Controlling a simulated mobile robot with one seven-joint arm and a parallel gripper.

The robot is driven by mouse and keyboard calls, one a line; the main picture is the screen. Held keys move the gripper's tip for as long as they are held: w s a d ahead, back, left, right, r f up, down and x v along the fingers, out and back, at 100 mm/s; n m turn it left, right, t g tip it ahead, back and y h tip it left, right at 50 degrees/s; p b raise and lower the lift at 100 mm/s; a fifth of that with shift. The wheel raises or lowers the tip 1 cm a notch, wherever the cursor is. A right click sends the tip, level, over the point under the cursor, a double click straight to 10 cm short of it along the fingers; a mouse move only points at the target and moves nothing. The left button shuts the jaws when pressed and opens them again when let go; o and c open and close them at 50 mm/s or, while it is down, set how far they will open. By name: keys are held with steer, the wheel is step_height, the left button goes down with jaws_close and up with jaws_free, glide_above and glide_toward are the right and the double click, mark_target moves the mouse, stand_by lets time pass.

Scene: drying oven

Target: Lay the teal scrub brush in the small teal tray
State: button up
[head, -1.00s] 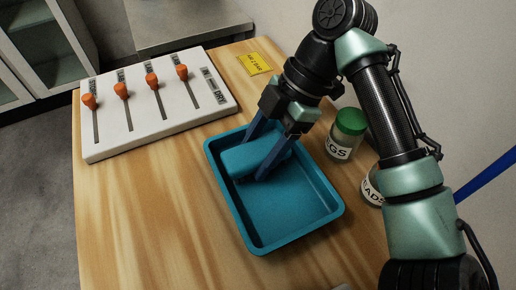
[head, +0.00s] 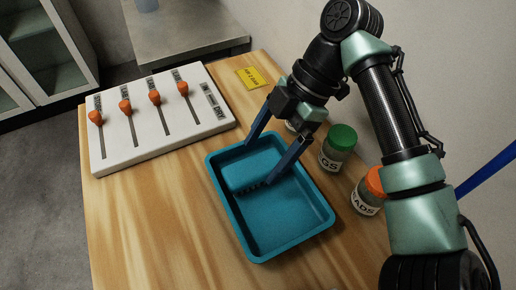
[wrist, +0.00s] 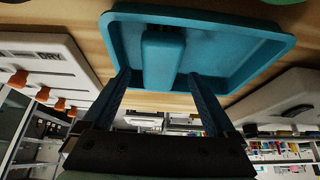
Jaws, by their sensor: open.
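The teal scrub brush (head: 250,172) lies inside the small teal tray (head: 283,248), at the tray's far end, with its dark bristles partly showing underneath. It also shows in the wrist view (wrist: 162,58), lying in the tray (wrist: 235,50). My gripper (head: 258,163) is open and empty. Its fingers are spread to either side of the brush, one near the tray's far left corner and one near its right side. In the wrist view there is space between both fingers (wrist: 160,85) and the brush.
A white panel with orange sliders (head: 160,122) lies to the left. A green-lidded jar (head: 338,146) and an orange-lidded jar (head: 370,190) stand right of the tray, near my arm. A yellow label (head: 254,77) lies at the back. The table's front left is clear.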

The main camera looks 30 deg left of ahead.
steer(key=p+v, duration=0.7)
steer(key=v, duration=0.1)
steer(key=shift+s, duration=0.1)
stand_by(0.5)
